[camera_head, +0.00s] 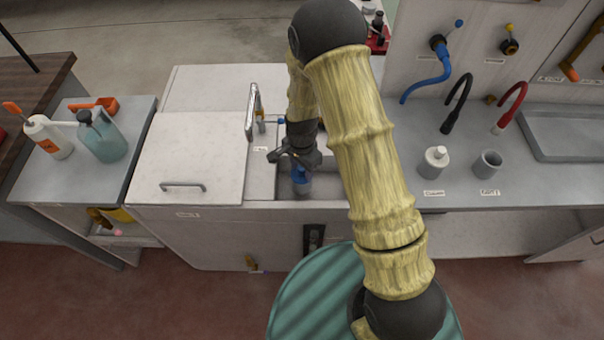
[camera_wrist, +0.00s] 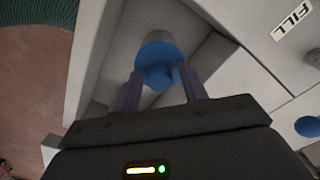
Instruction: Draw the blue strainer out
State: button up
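The blue strainer (camera_head: 301,174) is in the open basin, under my gripper in the head view. In the wrist view the blue strainer (camera_wrist: 157,66) shows a wide blue part with a narrower stub facing me, and a grey round part behind it. My gripper (camera_head: 296,158) points down into the basin. In the wrist view the fingers of my gripper (camera_wrist: 160,75) stand apart, one on each side of the blue part. A gap shows beside the stub on the right; contact at the fingertips cannot be made out. The strainer's lower end is hidden.
A white lid with a handle (camera_head: 183,187) covers the cabinet left of the basin. Basin walls are close around my gripper.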

grip_shut()
jog(key=shift+r+p, duration=0.55)
jog(key=shift+r, duration=0.15)
dwell(0.4)
jog(key=shift+r+p, duration=2.8)
jog(key=shift+r, duration=0.8)
jog(key=shift+r+p, duration=1.55)
jog(key=shift+r, duration=0.45)
